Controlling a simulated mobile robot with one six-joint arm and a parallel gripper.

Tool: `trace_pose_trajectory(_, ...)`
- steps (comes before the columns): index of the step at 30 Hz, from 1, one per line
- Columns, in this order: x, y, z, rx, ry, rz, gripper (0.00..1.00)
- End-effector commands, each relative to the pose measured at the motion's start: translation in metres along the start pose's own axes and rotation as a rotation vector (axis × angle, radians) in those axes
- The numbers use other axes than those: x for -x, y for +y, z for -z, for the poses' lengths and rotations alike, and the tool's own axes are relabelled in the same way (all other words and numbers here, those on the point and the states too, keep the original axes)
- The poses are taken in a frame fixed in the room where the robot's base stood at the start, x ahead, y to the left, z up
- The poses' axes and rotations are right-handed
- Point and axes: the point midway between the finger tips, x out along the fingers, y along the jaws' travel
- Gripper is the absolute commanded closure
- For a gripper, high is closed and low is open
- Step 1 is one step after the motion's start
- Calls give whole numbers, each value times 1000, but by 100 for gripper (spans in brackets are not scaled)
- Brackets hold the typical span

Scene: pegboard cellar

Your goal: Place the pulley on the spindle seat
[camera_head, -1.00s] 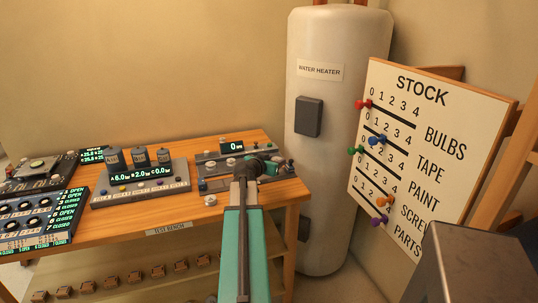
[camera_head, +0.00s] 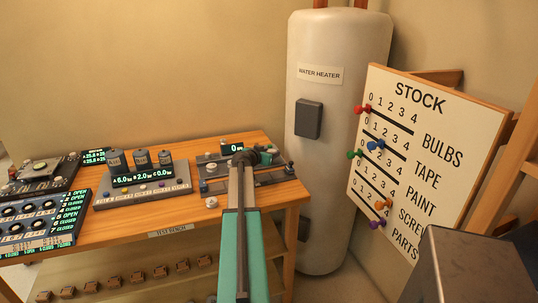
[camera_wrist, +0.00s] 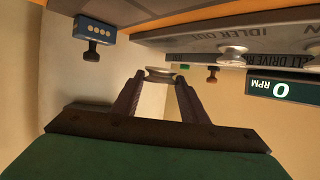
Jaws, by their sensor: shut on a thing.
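A silver pulley (camera_wrist: 160,74) is between the tips of my gripper (camera_wrist: 160,82) in the wrist view, and the two dark fingers are shut on it. The belt drive rig (camera_head: 215,186) is a grey plate on the right of the test bench in the head view. My arm covers part of it and hides the held pulley there. In the wrist view the rig's labelled edge (camera_wrist: 200,42) runs above and to the right of the held pulley, apart from it. I cannot make out the spindle seat for certain.
The rig's display (camera_head: 232,148) reads 0, and 0 RPM in the wrist view. A pale round part (camera_head: 211,202) sits at the rig's front left. A weight console (camera_head: 140,190) stands left of the rig. The water heater (camera_head: 335,150) and stock board (camera_head: 425,160) stand to the right.

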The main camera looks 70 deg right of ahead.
Motion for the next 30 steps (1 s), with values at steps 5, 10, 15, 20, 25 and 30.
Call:
trace_pose_trajectory(5, -16, -13, 5, 1, 0, 0, 84)
trace_pose_trajectory(10, -23, -18, 7, 1, 1, 0, 84)
trace_pose_trajectory(15, -24, -19, 6, 1, 1, 0, 84)
trace_pose_trajectory(20, -24, -19, 6, 1, 1, 0, 84)
trace_pose_trajectory(25, -26, -21, 7, 1, 1, 0, 84)
trace_pose_trajectory(30, -33, -25, 3, 1, -1, 0, 84)
